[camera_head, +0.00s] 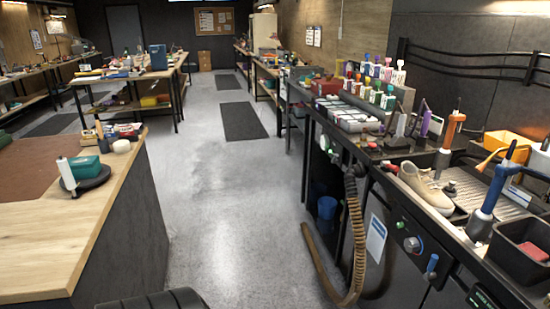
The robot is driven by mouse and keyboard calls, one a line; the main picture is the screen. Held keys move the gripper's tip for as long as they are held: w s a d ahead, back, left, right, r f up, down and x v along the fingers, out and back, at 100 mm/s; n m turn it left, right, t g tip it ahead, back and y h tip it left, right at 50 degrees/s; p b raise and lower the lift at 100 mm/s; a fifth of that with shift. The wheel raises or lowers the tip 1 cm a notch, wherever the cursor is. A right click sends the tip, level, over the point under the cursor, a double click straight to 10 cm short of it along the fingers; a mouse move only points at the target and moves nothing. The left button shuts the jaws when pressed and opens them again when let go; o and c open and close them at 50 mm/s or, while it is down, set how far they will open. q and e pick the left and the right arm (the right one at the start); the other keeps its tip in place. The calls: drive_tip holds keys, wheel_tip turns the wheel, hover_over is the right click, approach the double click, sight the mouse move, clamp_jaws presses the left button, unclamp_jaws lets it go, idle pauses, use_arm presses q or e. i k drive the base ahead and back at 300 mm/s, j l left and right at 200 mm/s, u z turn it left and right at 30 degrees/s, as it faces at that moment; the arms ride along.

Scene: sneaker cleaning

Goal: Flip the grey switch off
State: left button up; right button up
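A dark control panel (425,252) is set in the front of the workbench on the right. It carries a round grey knob or switch (411,244), a small green light (400,225) and a blue handle (431,266). I cannot tell for sure that the round grey part is the grey switch, nor its position. A beige sneaker (425,190) sits on the bench above the panel. Neither of my grippers is in view.
A brown ribbed hose (355,240) hangs down before the right bench to the floor. A blue-handled tool (492,200) and a black bin (522,250) stand near the bench's front edge. A wooden-topped counter (75,235) is at left. The grey aisle floor (215,200) between is clear.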

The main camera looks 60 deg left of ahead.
sight(335, 160)
drive_tip(key=u, duration=1.45)
drive_tip(key=i+j+z, duration=0.35)
drive_tip(key=i+j, duration=1.8)
drive_tip(key=i, duration=0.05)
